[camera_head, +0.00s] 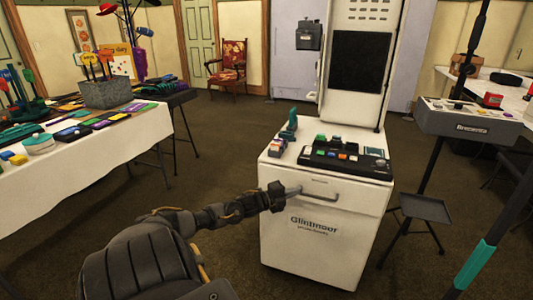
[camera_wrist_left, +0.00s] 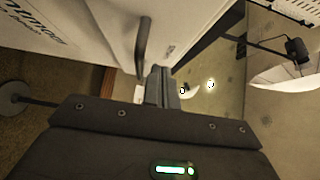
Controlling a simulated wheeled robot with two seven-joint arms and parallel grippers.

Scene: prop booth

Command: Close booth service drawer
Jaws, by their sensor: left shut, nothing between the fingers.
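The booth service drawer (camera_head: 350,198) is the upper front of the white booth cabinet (camera_head: 283,240). It has a metal bar handle (camera_head: 320,196), which also shows in the left wrist view (camera_wrist_left: 142,45). The drawer front looks nearly level with the cabinet below; I cannot tell whether a small gap is left. My left gripper (camera_head: 294,190) is shut and empty, its fingertips close to the left end of the handle. In the left wrist view its closed fingers (camera_wrist_left: 159,86) lie beside the handle's end; contact is unclear. My right gripper is out of view.
A control panel (camera_head: 345,158) and small props lie on the cabinet top. A white-clothed table (camera_head: 90,160) stands at left. A grey box on a stand (camera_head: 470,122) and a dark and teal pole (camera_head: 490,250) are at right. Carpet (camera_head: 215,150) is free between table and cabinet.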

